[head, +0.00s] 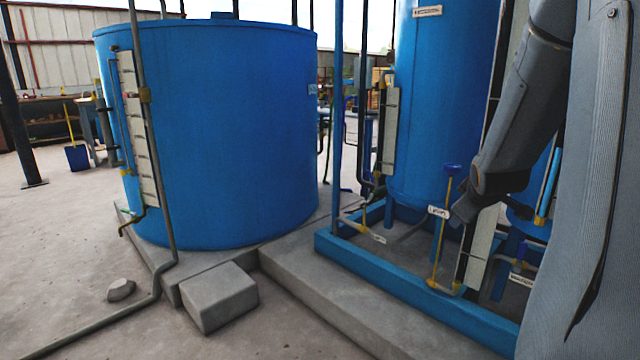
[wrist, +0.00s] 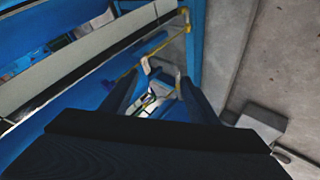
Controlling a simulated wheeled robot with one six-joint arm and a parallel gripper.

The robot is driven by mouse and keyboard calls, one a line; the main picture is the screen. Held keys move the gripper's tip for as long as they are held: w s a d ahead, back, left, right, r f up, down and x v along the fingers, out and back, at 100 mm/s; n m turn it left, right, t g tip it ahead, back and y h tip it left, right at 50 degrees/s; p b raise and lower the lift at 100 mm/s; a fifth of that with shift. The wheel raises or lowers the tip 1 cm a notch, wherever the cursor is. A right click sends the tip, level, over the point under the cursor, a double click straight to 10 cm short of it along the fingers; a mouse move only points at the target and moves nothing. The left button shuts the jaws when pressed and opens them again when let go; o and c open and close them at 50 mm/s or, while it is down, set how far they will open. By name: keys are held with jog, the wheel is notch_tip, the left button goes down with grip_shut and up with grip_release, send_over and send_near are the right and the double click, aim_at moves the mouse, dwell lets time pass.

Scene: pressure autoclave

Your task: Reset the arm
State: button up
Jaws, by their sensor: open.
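My arm comes down from the upper right in the head view. In the wrist view my gripper (wrist: 160,88) shows two dark fingers spread apart. Nothing is clearly held between them.
A large blue tank (head: 220,130) stands at the left on a concrete plinth. A concrete block (head: 218,297) and a small stone (head: 121,290) lie before it. A blue frame (head: 420,290) and pipes crowd the gripper. The floor at the left is mostly clear.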

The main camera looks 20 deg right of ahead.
jog(key=s+a+f+g+y, duration=0.1)
jog(key=s+a+y, duration=0.1)
jog(key=a, duration=0.9)
jog(key=s+a+f+g+y, duration=0.1)
jog(key=s+a, duration=0.1)
jog(key=a, duration=0.9)
jog(key=s+a+f+g+y, duration=0.1)
jog(key=s+a+g+y, duration=0.15)
jog(key=a, duration=0.75)
jog(key=s+a+g, duration=0.4)
jog(key=s+a, duration=1.1)
jog(key=s, duration=0.4)
jog(key=d+r+m+p, duration=0.3)
jog(key=d+r+p, duration=0.8)
jog(key=p, duration=1.1)
notch_tip(320, 180, up, 3)
jog(key=shift+s+d+f+m, duration=0.1)
jog(key=shift+s+d+m, duration=0.25)
jog(key=shift+d+m, duration=0.05)
